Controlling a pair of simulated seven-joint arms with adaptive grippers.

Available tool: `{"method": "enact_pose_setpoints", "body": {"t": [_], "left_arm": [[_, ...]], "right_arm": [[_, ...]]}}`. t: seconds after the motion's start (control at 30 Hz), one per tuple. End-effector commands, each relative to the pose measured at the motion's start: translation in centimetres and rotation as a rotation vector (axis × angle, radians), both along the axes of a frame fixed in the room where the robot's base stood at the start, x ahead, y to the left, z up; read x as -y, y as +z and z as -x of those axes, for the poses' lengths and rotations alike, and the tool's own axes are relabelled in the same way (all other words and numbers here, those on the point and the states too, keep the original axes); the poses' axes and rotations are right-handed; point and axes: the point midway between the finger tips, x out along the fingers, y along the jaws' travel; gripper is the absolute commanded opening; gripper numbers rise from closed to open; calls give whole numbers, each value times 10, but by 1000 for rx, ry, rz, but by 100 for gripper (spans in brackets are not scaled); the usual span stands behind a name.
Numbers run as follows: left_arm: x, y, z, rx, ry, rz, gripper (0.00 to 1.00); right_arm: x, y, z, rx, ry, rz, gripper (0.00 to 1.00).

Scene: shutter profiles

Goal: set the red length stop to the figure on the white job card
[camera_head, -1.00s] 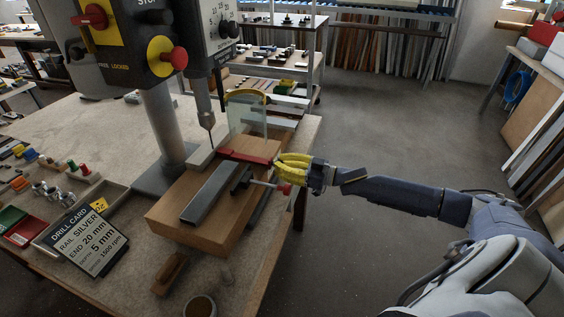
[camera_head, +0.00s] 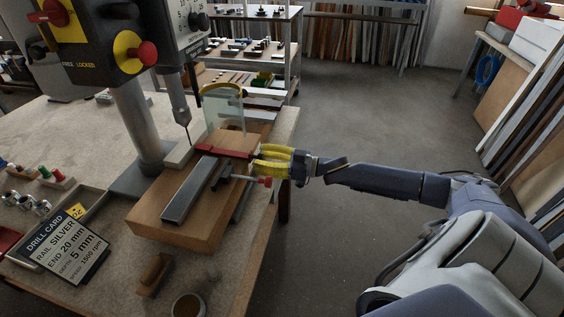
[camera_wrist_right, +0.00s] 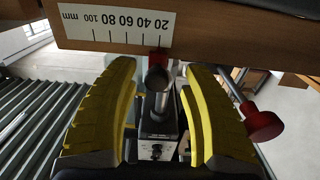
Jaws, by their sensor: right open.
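The red length stop (camera_head: 222,151) is a red bar across the far part of the wooden drilling block. In the right wrist view its red end (camera_wrist_right: 158,61) shows just below the upside-down mm scale (camera_wrist_right: 119,27), near the 20 end. My right gripper (camera_head: 262,159) has yellow fingers and is at the bar's right end. The job card (camera_head: 66,248) at lower left reads RAIL SILVER, END 20 mm, depth 5 mm. My left gripper is out of view.
A grey rail (camera_head: 188,193) lies on the wooden block (camera_head: 175,230). A red-knobbed clamp screw (camera_head: 266,181) sticks out close below the right gripper. The drill press bit (camera_head: 188,133) and a clear guard (camera_head: 222,108) stand just behind. The floor to the right is free.

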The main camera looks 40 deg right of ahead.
Motion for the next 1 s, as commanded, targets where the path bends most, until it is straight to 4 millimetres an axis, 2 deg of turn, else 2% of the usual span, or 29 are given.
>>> {"method": "enact_pose_setpoints", "body": {"t": [0.6, 1.0], "left_arm": [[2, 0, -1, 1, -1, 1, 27], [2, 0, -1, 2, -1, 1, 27]], "right_arm": [[44, -2, 54, -5, 1, 2, 47], [66, -2, 79, -4, 1, 1, 47]]}}
